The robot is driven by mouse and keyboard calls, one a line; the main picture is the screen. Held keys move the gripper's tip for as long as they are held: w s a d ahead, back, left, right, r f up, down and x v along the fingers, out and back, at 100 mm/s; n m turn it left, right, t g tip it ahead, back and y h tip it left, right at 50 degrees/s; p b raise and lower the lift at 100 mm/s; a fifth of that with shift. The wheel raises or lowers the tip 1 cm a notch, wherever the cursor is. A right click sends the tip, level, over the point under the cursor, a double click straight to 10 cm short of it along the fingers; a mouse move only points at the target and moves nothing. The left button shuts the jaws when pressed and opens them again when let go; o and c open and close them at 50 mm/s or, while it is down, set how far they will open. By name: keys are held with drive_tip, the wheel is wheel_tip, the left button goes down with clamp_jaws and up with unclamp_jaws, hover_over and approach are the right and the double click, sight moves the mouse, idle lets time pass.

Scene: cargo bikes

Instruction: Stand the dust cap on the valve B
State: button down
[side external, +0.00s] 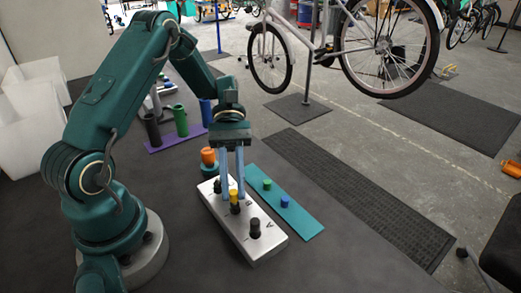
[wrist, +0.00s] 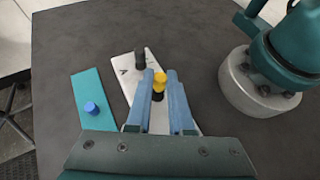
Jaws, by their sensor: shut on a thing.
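A yellow dust cap (side external: 233,195) is between the two blue fingers of my gripper (side external: 233,194), which are shut on it. The cap also shows between the fingertips (wrist: 160,78) in the wrist view. A white valve block (side external: 267,246) carries a row of black valves. The cap is upright at the middle valve (side external: 235,209); I cannot tell whether it rests on it or hangs just above. The front valve (side external: 254,228) is bare, beside a letter A. Another dark valve (side external: 217,186) is partly hidden behind the fingers. No letter B is readable.
A teal strip (side external: 302,221) beside the block holds a green cap (side external: 267,184) and a blue cap (side external: 285,201). An orange-topped piece (side external: 208,156) stands behind the block. A purple base (side external: 166,143) with coloured tubes is farther back. Dark table is clear in front.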

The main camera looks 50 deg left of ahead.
drive_tip(key=shift+f, duration=0.65)
idle(0.3)
drive_tip(key=c, duration=0.7)
unclamp_jaws()
